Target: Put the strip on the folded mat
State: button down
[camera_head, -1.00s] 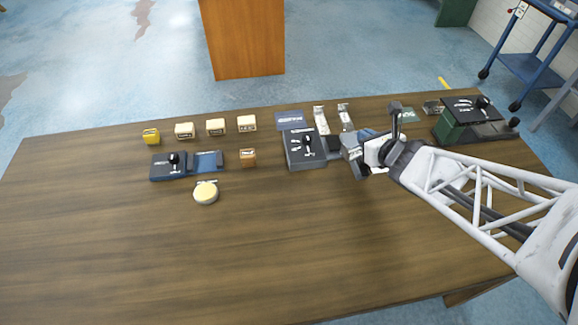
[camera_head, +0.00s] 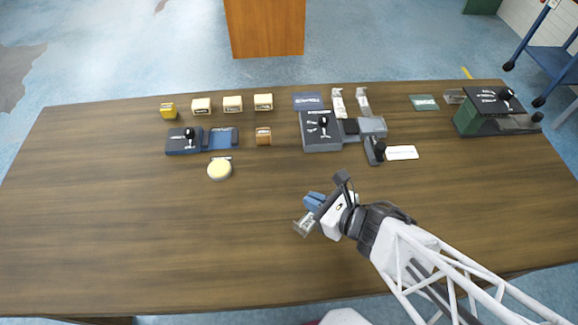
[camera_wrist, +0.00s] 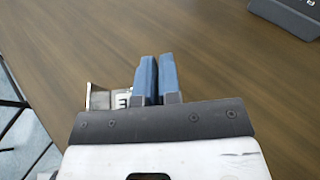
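My gripper (camera_head: 308,212) is low over the front middle of the table, its blue fingers nearly together. In the wrist view the gripper (camera_wrist: 157,78) has a silver strip (camera_wrist: 98,98) with a white label between and beside its fingers. The strip (camera_head: 303,225) also shows at the fingertips in the head view; the fingers hide part of it. Two similar silver strips (camera_head: 338,102) (camera_head: 362,101) lie at the back. A flat blue-grey mat (camera_head: 308,101) with printing lies left of them, and a flat green one (camera_head: 424,102) to their right. I cannot tell which is the folded mat.
A dark lever box (camera_head: 321,132) and a grey fixture (camera_head: 374,128) stand behind my gripper. A white card (camera_head: 402,152) lies right of them. A green machine (camera_head: 482,112) is at the right. Small blocks (camera_head: 232,104) and a blue device (camera_head: 185,141) are at the left. The front left is clear.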

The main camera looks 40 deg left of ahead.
dwell(0.3)
send_over(294, 167)
jog(key=shift+a+f, duration=0.1)
jog(key=shift+f, duration=0.6)
jog(key=shift+f, duration=0.1)
dwell(0.3)
jog(key=shift+f, duration=1.7)
jog(key=shift+f, duration=0.1)
jog(key=c, duration=1.3)
grip_release()
jog(key=shift+v, duration=6.05)
